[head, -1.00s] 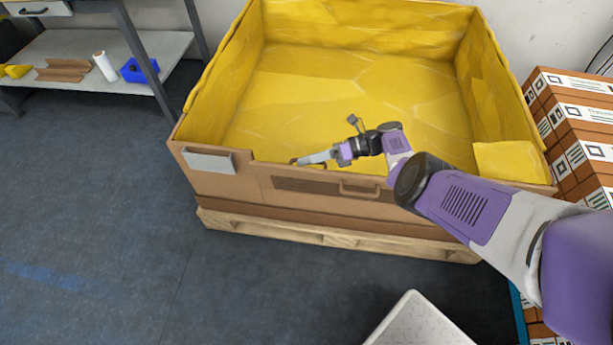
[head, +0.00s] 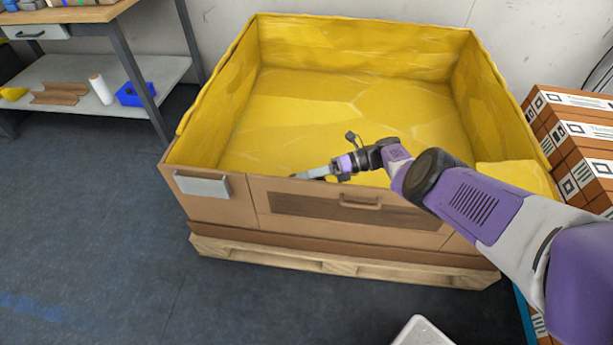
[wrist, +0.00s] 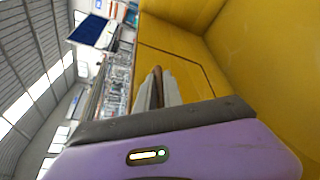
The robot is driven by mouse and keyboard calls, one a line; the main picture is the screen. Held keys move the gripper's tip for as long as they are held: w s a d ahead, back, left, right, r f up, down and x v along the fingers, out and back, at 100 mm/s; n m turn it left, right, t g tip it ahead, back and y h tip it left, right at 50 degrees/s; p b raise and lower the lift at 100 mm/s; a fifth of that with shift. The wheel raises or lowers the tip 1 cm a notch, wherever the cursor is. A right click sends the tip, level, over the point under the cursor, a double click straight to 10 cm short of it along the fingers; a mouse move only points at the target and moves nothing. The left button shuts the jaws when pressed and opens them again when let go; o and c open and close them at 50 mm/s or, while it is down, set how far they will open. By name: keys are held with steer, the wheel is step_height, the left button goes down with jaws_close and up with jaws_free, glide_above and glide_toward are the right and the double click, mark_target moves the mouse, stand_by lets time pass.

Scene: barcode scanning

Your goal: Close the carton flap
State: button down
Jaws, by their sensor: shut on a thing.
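The large brown carton (head: 205,210) stands on a wooden pallet and has a yellow lining (head: 310,105). Its front flap (head: 277,222) carries a dark panel and a handle, and now stands about upright, nearly in line with the front wall. My gripper (head: 298,176) is at the flap's top edge, left of the handle, reaching in from the right. In the wrist view my gripper (wrist: 157,82) is shut on a thin brown edge, which appears to be the flap. The fingers partly hide the contact.
The pallet (head: 330,265) sticks out below the carton. Stacked brown boxes (head: 585,150) stand close on the right. A workbench with a lower shelf (head: 150,70) is at the back left. The floor at the left is clear. A pale object (head: 422,332) shows at the bottom edge.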

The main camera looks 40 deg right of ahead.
steer(key=shift+s+a+f, duration=0.15)
steer(key=shift+f, duration=0.3)
steer(key=c, duration=1.6)
jaws_free()
steer(key=shift+o, duration=0.6)
steer(key=shift+r, duration=0.15)
steer(key=shift+r, duration=0.1)
steer(key=v, duration=0.7)
steer(key=shift+d+b, duration=0.4)
steer(key=shift+s, duration=0.1)
